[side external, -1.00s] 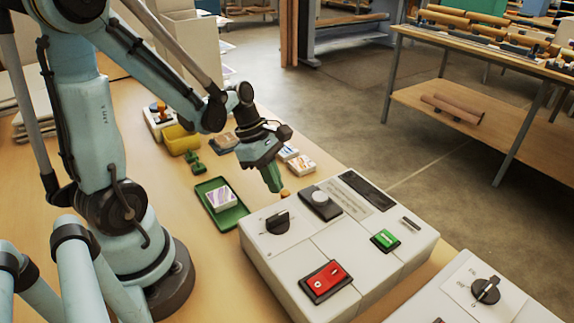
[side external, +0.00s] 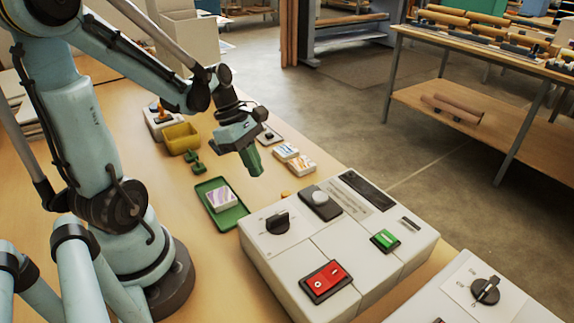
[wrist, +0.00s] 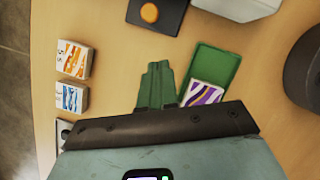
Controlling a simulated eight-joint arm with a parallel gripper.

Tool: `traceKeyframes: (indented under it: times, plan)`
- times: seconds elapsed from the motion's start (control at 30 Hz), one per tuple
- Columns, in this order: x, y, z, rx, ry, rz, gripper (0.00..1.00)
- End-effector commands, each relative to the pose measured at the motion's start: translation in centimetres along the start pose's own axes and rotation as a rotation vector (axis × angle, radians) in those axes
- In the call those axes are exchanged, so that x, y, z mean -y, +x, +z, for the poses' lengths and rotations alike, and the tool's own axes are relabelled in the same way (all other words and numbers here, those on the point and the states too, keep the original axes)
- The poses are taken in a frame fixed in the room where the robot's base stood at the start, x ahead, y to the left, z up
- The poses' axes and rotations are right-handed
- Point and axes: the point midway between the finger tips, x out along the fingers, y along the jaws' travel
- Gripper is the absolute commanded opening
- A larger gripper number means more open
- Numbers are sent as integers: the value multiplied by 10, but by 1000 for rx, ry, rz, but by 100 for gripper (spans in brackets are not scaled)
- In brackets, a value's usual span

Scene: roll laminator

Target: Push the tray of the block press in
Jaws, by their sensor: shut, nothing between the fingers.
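My gripper (side external: 256,172) is shut and empty, its green fingers pointing down above the table. In the wrist view its fingers (wrist: 156,72) lie close together. A green tray (side external: 236,217) lies flat on the table, left of the fingers, with a purple-and-white block (side external: 221,199) on it. The tray (wrist: 222,62) and block (wrist: 203,94) also show in the wrist view, right of the fingers. A white device with an orange handle (side external: 160,110) stands farther back, partly behind a yellow bin. I cannot tell for certain which thing is the block press.
A large white control box (side external: 285,262) with knobs and red and green switches stands at the front. Orange-striped (wrist: 72,58) and blue-striped (wrist: 71,97) blocks lie on the table. The yellow bin (side external: 182,140) stands at the back. A dark plate bears an orange disc (wrist: 150,12).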

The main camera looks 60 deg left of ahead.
Motion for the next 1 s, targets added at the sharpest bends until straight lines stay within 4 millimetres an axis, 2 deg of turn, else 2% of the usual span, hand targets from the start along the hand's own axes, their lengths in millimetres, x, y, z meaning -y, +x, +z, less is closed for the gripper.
traceKeyframes:
  times: [0.4, 0.7, 0.77, 0.87, 1.0]
  plan:
    - [0, -55, 0, 0, -1, 0, 0]
    - [1, -69, 3, -11, 40, 7, 0]
    - [2, -67, 8, -29, 116, 18, 0]
    - [4, -60, 21, -86, 346, 53, 0]
    - [10, -48, 46, -208, 817, 116, 0]
